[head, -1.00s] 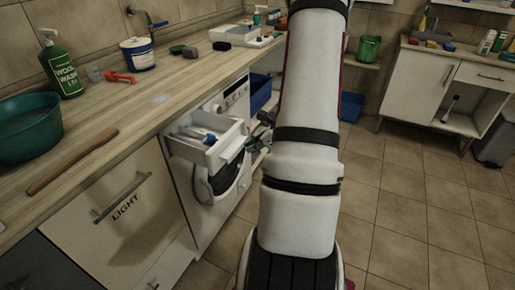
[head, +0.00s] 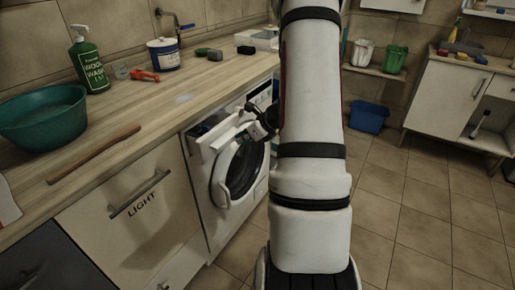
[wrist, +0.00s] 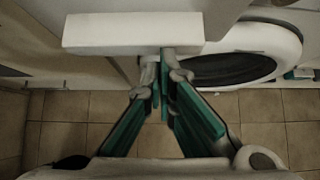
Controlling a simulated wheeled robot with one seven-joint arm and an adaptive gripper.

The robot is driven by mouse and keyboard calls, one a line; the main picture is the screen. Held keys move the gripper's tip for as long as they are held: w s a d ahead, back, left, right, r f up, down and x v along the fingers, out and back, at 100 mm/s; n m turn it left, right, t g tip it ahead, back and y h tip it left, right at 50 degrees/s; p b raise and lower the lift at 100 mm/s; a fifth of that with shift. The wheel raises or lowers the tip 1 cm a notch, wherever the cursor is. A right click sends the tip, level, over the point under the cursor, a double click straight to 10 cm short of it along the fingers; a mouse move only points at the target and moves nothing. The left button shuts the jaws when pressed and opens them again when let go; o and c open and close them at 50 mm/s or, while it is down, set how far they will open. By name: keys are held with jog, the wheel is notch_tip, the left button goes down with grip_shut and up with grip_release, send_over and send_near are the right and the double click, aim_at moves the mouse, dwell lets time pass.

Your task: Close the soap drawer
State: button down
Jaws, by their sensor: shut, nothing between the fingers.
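The soap drawer (head: 222,133) is a white box at the upper left of the washing machine's front. It stands partly out, and a strip of its inside shows behind its front panel. In the wrist view the drawer's white front (wrist: 120,33) spans the upper left. My gripper (wrist: 166,72) is shut and empty, its green-sided fingers converging at the panel's lower edge. In the head view my gripper (head: 250,116) is at the right part of the drawer front and appears to touch it; exact contact cannot be told.
The washing machine's round door (head: 240,170) is below the drawer. The wooden counter (head: 150,125) runs above, with a green basin (head: 45,120), a wooden stick (head: 95,153) and a soap bottle (head: 88,62). A blue bin (head: 368,117) stands at the back. Tiled floor at right is clear.

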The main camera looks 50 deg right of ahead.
aim_at(226, 131)
jog(key=w, duration=0.6)
jog(key=shift+w+a+b, duration=0.25)
jog(key=shift+b, duration=0.05)
jog(key=shift+w+r, duration=0.1)
jog(key=shift+w, duration=0.25)
jog(key=shift+a, duration=0.1)
